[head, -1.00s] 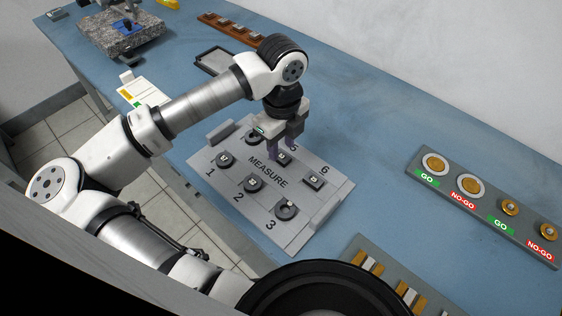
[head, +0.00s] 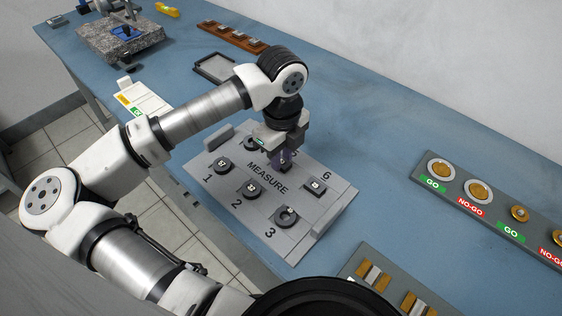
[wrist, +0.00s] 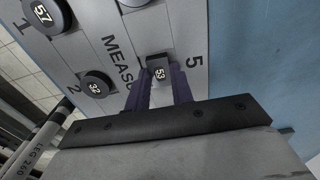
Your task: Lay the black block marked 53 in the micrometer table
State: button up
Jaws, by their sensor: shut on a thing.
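The black block marked 53 (wrist: 158,68) is between the two purple fingers of my gripper (wrist: 160,84) in the wrist view, by the printed 5 of the grey MEASURE tray (head: 310,233). My gripper (head: 283,160) is shut on the block. Whether the block rests on the tray or hangs just above it, I cannot tell. In the head view the fingers largely hide it. A granite slab (head: 112,46) with a blue pad (head: 125,34) and an upright stand is at the far upper left; this looks like the micrometer table, and the pad looks bare.
Other black pieces stay on the tray, among them those marked 57 (wrist: 42,12) and 32 (wrist: 95,86). A GO/NO-GO gauge rack (head: 490,208) is at right. A dark open tray (head: 214,66) and a brown rack (head: 232,38) lie behind the arm. The blue bench is clear at centre right.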

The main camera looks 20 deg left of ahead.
jog(key=shift+r+p, duration=1)
jog(key=shift+r, duration=1.55)
jog(key=shift+a, duration=0.15)
